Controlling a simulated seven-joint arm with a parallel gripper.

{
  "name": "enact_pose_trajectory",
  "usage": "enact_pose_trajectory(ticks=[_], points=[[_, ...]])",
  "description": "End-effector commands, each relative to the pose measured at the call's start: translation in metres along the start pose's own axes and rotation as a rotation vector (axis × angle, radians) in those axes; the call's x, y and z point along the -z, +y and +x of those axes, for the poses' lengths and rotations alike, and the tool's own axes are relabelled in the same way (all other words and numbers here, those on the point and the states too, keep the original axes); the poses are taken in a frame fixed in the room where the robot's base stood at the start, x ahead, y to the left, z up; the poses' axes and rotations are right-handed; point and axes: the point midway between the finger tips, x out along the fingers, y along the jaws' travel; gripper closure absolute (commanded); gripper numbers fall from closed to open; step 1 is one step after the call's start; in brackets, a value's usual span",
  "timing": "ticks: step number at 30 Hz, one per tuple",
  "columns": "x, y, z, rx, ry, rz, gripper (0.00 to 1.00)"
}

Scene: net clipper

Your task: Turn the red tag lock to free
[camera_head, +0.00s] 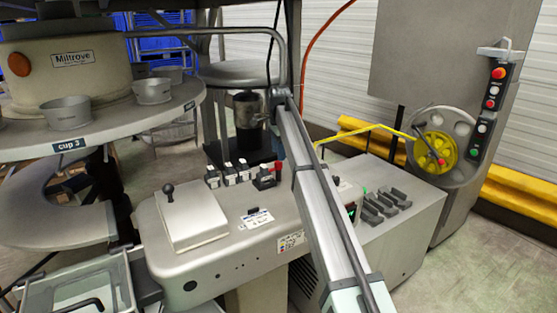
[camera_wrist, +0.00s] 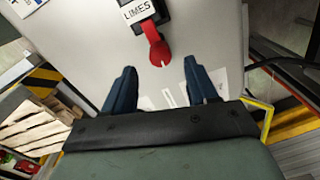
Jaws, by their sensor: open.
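The red tag lock (camera_head: 265,179) is at the right end of a row of small switches on the grey machine top. In the wrist view its red lever (camera_wrist: 155,45) hangs from a black base with a white label reading "LIMES" (camera_wrist: 137,10). My gripper (camera_wrist: 159,66) is open, with its two dark blue fingers pointing toward the lock. The lever's tip is roughly midway between the fingertips in the picture, just above them. I cannot tell the gap in depth, and nothing is held. I cannot make out the fingers in the head view.
Several white-labelled black switches (camera_head: 229,173) stand left of the lock. A grey box with a black knob (camera_head: 190,213) is on the machine's left part. A sloping grey beam (camera_head: 318,195) crosses in front, right of the lock. A round tray with cups (camera_head: 100,130) is at left.

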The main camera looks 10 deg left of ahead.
Motion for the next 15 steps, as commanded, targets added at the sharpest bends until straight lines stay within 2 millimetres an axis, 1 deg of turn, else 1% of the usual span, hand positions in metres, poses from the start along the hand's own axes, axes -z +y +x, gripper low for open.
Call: enact_pose_trajectory(ticks=[1, 6, 10, 15], points=[[0.000, 0.001, 0.009, -0.002, 0.000, 0.000, 0.42], [0.000, 0.001, 0.028, -0.001, 0.000, 0.000, 0.42], [0.000, 0.000, 0.037, -0.001, 0.000, 0.000, 0.42], [0.000, 0.000, 0.040, -0.001, 0.000, 0.000, 0.42]])
